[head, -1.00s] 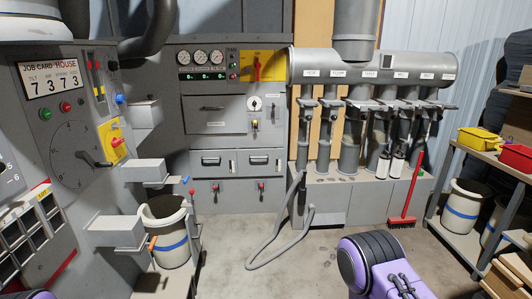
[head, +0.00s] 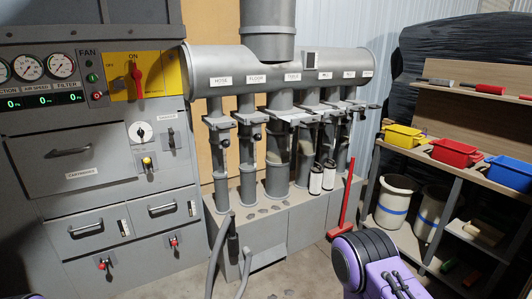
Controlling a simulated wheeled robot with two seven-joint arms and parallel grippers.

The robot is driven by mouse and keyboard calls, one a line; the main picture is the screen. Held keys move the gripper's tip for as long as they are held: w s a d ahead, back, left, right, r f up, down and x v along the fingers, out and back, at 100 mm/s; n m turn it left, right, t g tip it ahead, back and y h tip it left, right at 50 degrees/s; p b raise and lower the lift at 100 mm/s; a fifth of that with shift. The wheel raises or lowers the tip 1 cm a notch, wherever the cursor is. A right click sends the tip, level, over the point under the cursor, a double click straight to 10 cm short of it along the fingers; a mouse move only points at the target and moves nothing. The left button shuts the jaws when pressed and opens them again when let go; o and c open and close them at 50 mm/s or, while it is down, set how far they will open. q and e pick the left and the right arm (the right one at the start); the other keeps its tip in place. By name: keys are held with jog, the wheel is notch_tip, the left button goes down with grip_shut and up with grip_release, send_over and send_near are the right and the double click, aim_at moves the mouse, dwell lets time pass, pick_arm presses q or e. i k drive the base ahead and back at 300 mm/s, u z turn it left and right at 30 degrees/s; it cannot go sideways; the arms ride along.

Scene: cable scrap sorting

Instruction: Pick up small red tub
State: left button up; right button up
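The small red tub (head: 458,152) sits on the top of the shelf unit at the right, between a yellow tub (head: 402,136) and a blue tub (head: 510,171). It looks open-topped, and its inside is too small to make out. A purple and black part of my arm shows at the bottom, right of centre, well short of the shelf. Neither gripper is in view.
The shelf unit (head: 455,180) holds white buckets with blue bands (head: 394,201) below. A red broom (head: 343,205) leans by the grey duct cabinet (head: 310,225). A grey hose (head: 216,255) hangs to the floor. Some floor (head: 310,275) is clear.

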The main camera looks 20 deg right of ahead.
aim_at(451, 152)
jog(key=z, duration=1.1)
jog(key=i, duration=1.3)
jog(key=z, duration=0.95)
